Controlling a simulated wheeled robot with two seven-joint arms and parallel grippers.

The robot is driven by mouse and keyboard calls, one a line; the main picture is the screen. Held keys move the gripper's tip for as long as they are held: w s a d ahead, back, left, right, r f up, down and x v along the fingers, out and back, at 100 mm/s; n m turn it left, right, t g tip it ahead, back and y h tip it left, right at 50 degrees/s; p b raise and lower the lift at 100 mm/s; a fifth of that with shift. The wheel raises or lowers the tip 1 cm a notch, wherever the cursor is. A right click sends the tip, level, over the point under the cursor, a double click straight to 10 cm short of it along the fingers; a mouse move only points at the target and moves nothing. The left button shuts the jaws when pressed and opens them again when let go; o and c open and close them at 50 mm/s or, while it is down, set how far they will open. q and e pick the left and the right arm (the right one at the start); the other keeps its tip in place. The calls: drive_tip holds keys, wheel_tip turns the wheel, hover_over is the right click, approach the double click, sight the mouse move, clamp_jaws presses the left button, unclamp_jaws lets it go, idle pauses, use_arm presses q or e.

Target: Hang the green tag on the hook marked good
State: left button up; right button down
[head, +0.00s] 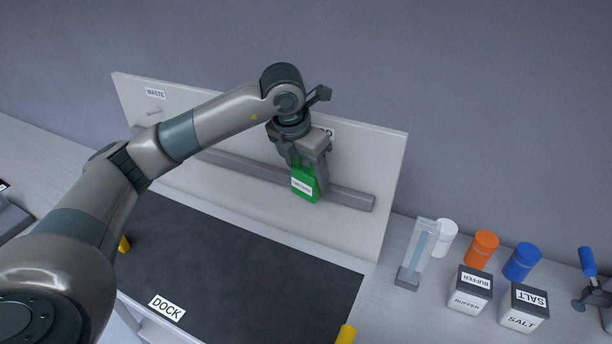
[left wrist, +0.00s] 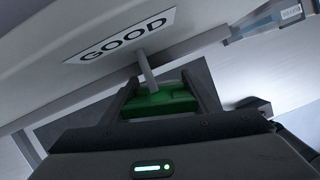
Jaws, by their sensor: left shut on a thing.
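The green tag (head: 304,184) has a white label and hangs below my left gripper (head: 308,170), close to the white board, in the head view. My left gripper is shut on it. In the left wrist view the green tag (left wrist: 160,103) lies between the fingers of the gripper (left wrist: 165,98). The hook (left wrist: 147,68) is a pale peg coming out of the board under the GOOD label (left wrist: 122,36). Its end meets the tag's top in the picture; I cannot tell whether it passes through the tag. In the head view my gripper hides the hook and most of its label.
The white board (head: 385,160) also carries a WASTE label (head: 155,93) at the left, with a grey rail (head: 350,196) along it. A dark DOCK mat (head: 230,260) lies clear in front. Right stand a clear holder (head: 418,255), coloured lids and BUFFER (head: 470,290) and SALT (head: 522,308) boxes.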

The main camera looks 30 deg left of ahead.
use_arm(q)
drive_tip(key=shift+w+a+p, duration=0.1)
drive_tip(key=shift+w+p, duration=0.25)
drive_tip(key=shift+w, duration=0.65)
drive_tip(key=shift+w+f+b, duration=0.2)
drive_tip(key=shift+w+b, duration=0.05)
drive_tip(key=shift+b, duration=0.15)
drive_tip(key=shift+c, duration=1)
drive_tip(key=shift+b, duration=0.65)
drive_tip(key=o, duration=1.1)
drive_tip(key=shift+o, duration=1.1)
drive_tip(key=shift+r, duration=0.15)
